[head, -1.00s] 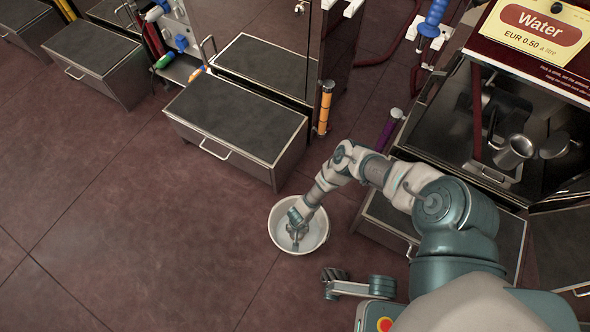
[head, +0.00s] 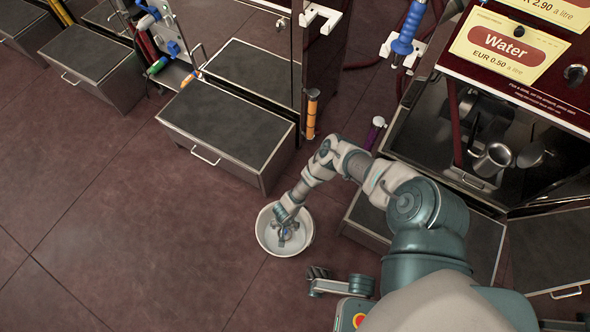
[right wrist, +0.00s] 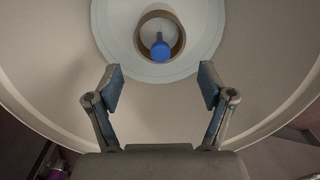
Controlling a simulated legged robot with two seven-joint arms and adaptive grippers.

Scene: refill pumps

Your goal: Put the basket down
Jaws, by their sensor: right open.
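The basket is a round white tub (head: 261,240) that appears to stand upright on the dark red tiled floor, left of my right arm. My right gripper (head: 284,234) points down over its inside. In the right wrist view, my right gripper (right wrist: 160,87) is open with nothing between its fingers, and the white basket wall (right wrist: 60,85) curves around them. Inside the basket, a brown-rimmed ring (right wrist: 178,40) surrounds a blue piece (right wrist: 160,48) beyond the fingertips.
A grey-topped drawer bench (head: 225,120) stands behind the basket. The water dispenser cabinet (head: 500,130) is at the right, with a low drawer unit (head: 365,225) beside my arm. The floor (head: 130,230) to the left is clear.

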